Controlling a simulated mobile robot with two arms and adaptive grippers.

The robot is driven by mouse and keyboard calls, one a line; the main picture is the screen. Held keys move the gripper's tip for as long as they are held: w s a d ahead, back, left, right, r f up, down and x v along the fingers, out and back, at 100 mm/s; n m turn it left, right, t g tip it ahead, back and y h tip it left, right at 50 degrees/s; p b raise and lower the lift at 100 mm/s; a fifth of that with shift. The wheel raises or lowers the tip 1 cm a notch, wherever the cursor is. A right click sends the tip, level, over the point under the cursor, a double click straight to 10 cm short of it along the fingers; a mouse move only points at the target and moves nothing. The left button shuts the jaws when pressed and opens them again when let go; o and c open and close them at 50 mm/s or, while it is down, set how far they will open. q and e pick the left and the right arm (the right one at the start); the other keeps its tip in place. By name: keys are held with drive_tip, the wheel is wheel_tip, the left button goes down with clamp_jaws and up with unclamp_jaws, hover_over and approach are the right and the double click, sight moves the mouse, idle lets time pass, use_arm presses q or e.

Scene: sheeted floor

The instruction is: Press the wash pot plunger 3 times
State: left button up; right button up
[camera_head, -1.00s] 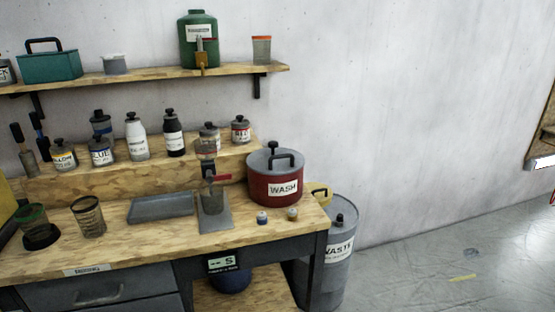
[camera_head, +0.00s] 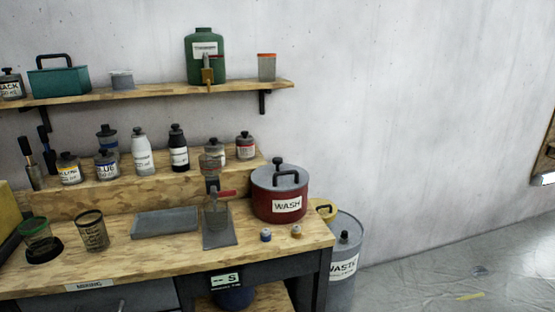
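The wash pot (camera_head: 277,203) is a red drum with a grey lid and a white WASH label, upright near the right end of the workbench. Its black plunger knob (camera_head: 278,162) stands up from the lid, with a dark handle in front of it. Neither of my grippers shows in the head view, so nothing of mine touches the pot.
The workbench (camera_head: 150,262) holds a grey tray (camera_head: 165,221), a dispenser with a cup (camera_head: 216,213), mesh cups and two small jars in front of the pot. Bottles stand on a riser behind. A WASTE drum (camera_head: 344,262) stands at the bench's right.

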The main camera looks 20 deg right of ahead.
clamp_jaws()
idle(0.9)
